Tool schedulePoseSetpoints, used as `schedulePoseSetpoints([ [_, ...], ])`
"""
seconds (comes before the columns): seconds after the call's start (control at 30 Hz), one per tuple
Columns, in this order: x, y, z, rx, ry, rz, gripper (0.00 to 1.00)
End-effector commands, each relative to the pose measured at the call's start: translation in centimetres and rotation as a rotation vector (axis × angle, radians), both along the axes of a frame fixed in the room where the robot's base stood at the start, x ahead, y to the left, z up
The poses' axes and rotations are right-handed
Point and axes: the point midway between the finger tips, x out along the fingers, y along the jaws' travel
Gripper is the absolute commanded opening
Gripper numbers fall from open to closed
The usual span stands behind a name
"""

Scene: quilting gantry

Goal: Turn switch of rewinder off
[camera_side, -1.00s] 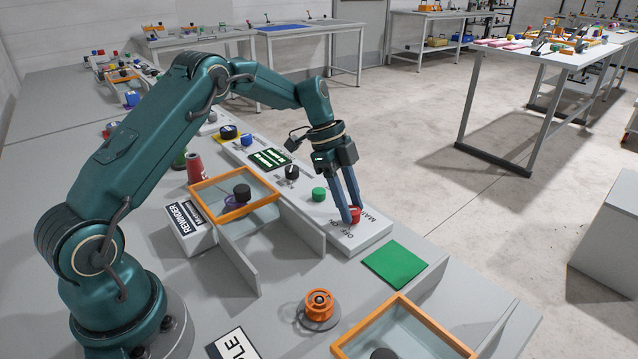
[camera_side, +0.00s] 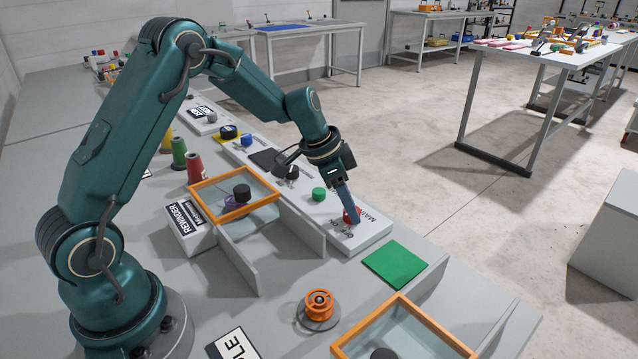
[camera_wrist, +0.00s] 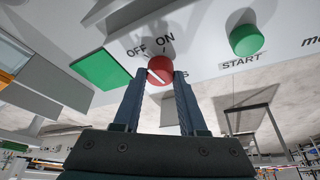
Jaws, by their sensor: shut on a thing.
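The red switch knob (camera_side: 350,214) sits on the white control panel (camera_side: 375,237) of the rewinder, with OFF and ON printed beside it. My gripper (camera_side: 349,218) points down at the panel and is shut on the knob. In the wrist view both blue fingers of my gripper (camera_wrist: 160,78) stand on either side of the red knob (camera_wrist: 163,64). The knob's white pointer line leans toward OFF. The panel's display (camera_side: 266,160) is dark.
A green start button (camera_side: 319,194) and a black knob (camera_side: 291,172) are on the same panel. An orange-framed case (camera_side: 205,186) and grey divider walls (camera_side: 240,265) stand nearby. A green square (camera_side: 395,264) and an orange spool (camera_side: 319,304) lie toward the front.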

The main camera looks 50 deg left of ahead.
Motion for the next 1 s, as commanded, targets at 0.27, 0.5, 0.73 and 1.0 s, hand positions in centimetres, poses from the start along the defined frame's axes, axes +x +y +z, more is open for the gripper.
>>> schedulePoseSetpoints([
  [0.27, -0.1, -0.12, 0.09, 0.001, -0.001, 0.192, 0.0],
  [0.5, -0.09, -0.14, 0.09, 0.001, -0.001, 0.292, 0.0],
  [0.73, -0.09, -0.14, 0.07, 0.0, 0.001, 0.329, 0.0],
  [1.0, -0.09, -0.13, 0.06, 0.0, 0.0, 0.334, 0.0],
])
